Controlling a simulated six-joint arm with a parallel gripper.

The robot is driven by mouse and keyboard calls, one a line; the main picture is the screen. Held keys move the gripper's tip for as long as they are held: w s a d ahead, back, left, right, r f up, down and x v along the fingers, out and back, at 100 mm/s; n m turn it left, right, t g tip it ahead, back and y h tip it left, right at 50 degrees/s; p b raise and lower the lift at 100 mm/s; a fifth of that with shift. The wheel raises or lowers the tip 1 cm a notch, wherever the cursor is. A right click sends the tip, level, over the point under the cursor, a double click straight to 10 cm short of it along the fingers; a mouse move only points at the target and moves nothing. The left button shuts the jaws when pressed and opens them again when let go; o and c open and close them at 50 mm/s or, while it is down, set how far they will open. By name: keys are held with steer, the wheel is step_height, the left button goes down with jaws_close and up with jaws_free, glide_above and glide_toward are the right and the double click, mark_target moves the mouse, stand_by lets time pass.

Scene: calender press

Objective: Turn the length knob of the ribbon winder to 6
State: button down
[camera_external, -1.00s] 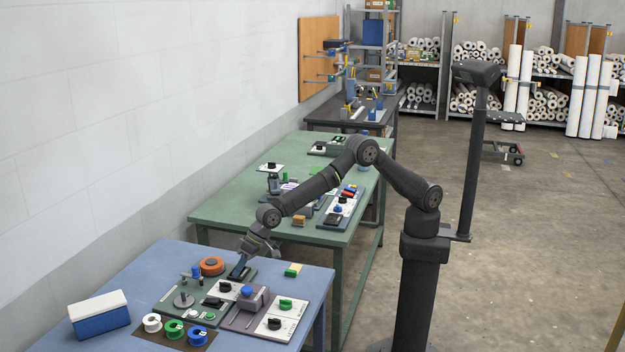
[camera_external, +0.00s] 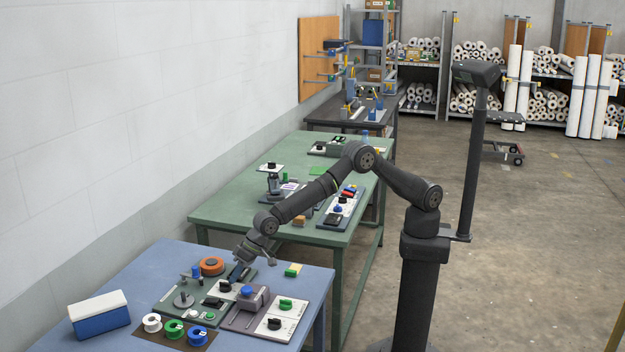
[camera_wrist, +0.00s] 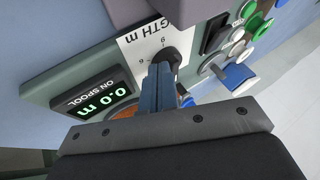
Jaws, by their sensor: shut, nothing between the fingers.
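The length knob (camera_wrist: 178,56) is a dark knob on a white plate marked "GTH m" (camera_wrist: 141,42), with the figures 6 and 9 showing beside it. In the external view its white plate (camera_external: 226,285) sits on the green ribbon winder panel (camera_external: 178,305). My gripper (camera_wrist: 161,68) is shut and empty, its blue fingertips right at the knob's near side. I cannot tell whether they touch. It shows in the external view (camera_external: 234,277) just above the plate. The fingers partly hide the knob and its scale, so its setting is unclear. The winder's display (camera_wrist: 92,101) reads 0.0 m.
An orange spool (camera_external: 212,265) and a blue-topped post (camera_external: 196,272) stand left of my gripper. A grey block with a blue knob (camera_external: 250,294) stands close on the right. Coloured ribbon rolls (camera_external: 174,329) and a blue-white box (camera_external: 99,312) lie toward the front left.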

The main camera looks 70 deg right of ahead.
mark_target(228, 289)
steer(key=shift+s+a+m+t+h, duration=0.25)
steer(key=shift+m+t+h, duration=0.15)
steer(key=shift+m, duration=0.5)
steer(key=shift+s+a+m+t+h, duration=0.1)
steer(key=shift+a+m+t+h, duration=0.15)
steer(key=shift+m, duration=0.3)
steer(key=shift+s+a+m+t+h, duration=0.15)
steer(key=shift+m+h, duration=0.2)
steer(key=shift+m, duration=0.2)
steer(key=shift+s+a+m+t+h, duration=0.1)
steer(key=shift+a+m+t+h, duration=0.2)
steer(key=shift+m+h, duration=0.5)
steer(key=shift+s+a, duration=0.1)
steer(key=shift+a, duration=0.6)
steer(key=shift+w+a, duration=0.2)
steer(key=shift+a, duration=0.55)
steer(key=shift+w+a+m+h, duration=0.2)
steer(key=shift+a+m+h, duration=0.1)
steer(key=shift+m, duration=0.7)
steer(key=shift+w+a, duration=0.4)
steer(key=shift+w, duration=0.05)
steer(key=shift+a, duration=0.1)
